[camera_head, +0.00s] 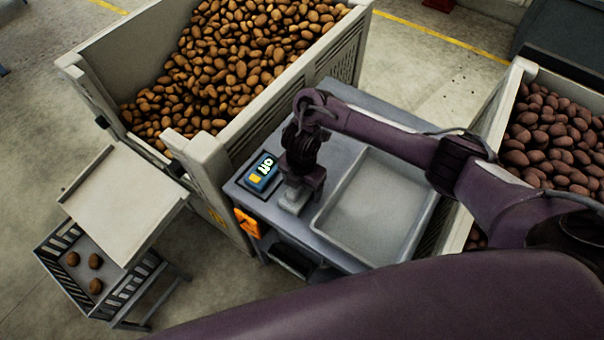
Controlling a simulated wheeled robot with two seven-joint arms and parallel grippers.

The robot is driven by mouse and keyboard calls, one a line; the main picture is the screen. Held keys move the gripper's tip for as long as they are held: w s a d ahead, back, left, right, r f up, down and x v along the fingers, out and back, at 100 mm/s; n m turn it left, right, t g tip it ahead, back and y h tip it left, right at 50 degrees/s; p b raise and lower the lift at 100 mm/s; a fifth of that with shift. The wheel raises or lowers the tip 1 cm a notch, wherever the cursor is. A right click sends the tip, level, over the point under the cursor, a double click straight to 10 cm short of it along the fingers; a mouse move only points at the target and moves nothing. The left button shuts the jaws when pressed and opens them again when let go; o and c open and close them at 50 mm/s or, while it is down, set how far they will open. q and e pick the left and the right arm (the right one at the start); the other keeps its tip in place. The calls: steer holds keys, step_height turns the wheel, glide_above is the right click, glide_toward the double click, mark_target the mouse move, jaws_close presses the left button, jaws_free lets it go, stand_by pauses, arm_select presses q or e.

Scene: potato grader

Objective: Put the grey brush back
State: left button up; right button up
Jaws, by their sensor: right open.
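My right gripper (302,184) points down over the left part of the grey table (338,103), just left of a shallow grey tray (435,210). Its jaws are open. A small light grey thing (292,201), which looks like the grey brush, sits on the table right at the fingertips. The gripper covers part of it, and I cannot tell whether they touch. My left gripper is not in view.
A blue and yellow box (262,172) lies close left of the gripper. An orange thing (247,223) hangs at the table's left edge. A large potato crate (205,160) stands behind, another (512,95) at right. A sloping chute (125,200) stands left. The tray is empty.

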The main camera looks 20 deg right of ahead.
steer(key=r+p, duration=0.4)
steer(key=r, duration=0.6)
steer(key=shift+w+r, duration=0.15)
steer(key=shift+w, duration=0.05)
steer(key=shift+r+p, duration=0.3)
steer(key=shift+r, duration=0.35)
steer(key=shift+s, duration=0.1)
